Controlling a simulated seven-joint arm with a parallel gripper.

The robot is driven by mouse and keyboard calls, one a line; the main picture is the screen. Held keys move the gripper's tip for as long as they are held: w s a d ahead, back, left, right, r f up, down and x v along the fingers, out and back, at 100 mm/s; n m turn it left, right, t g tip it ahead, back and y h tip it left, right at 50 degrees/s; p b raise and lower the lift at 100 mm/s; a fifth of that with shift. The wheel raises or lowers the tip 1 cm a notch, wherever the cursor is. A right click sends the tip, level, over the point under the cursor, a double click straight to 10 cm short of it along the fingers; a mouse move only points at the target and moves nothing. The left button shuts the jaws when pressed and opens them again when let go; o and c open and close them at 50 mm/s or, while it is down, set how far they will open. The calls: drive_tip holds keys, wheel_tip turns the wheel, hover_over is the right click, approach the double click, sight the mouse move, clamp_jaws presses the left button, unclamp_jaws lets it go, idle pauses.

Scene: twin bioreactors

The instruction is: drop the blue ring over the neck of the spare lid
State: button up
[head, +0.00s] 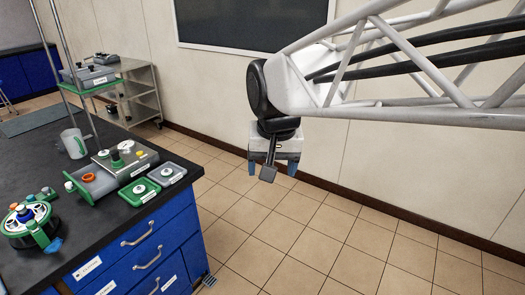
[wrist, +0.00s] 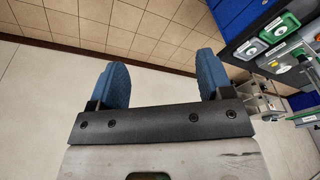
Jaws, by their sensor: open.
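My gripper (head: 272,167) is open and empty, held over the tiled floor to the right of the bench. Its two blue fingers stand wide apart in the wrist view (wrist: 161,75), with only wall and floor beyond them. A round white-and-green assembly with coloured caps (head: 40,238) stands at the bench's front left. A small blue patch (head: 54,246) shows at its right side; I cannot tell whether this is the blue ring. Two square plates, one green (head: 140,198) and one grey (head: 173,181), carry round white pieces near the bench edge. I cannot tell which piece is the spare lid.
The black bench top (head: 100,223) has blue drawers below. A clear mug (head: 73,144), a grey device with knobs (head: 139,166) and an orange ring (head: 88,178) on a green-edged plate stand on it. A metal cart (head: 145,93) stands behind. The floor beneath my gripper is clear.

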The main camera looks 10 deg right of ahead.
drive_tip(key=s+d+f, duration=0.3)
drive_tip(key=s, duration=0.3)
drive_tip(key=s+d+f+n, duration=0.1)
drive_tip(key=s+d+f, duration=0.2)
drive_tip(key=s, duration=0.4)
drive_tip(key=shift+d+f+n, duration=0.25)
drive_tip(key=shift+d+n, duration=0.05)
drive_tip(key=shift+d, duration=0.1)
drive_tip(key=shift+w, duration=0.1)
idle(0.4)
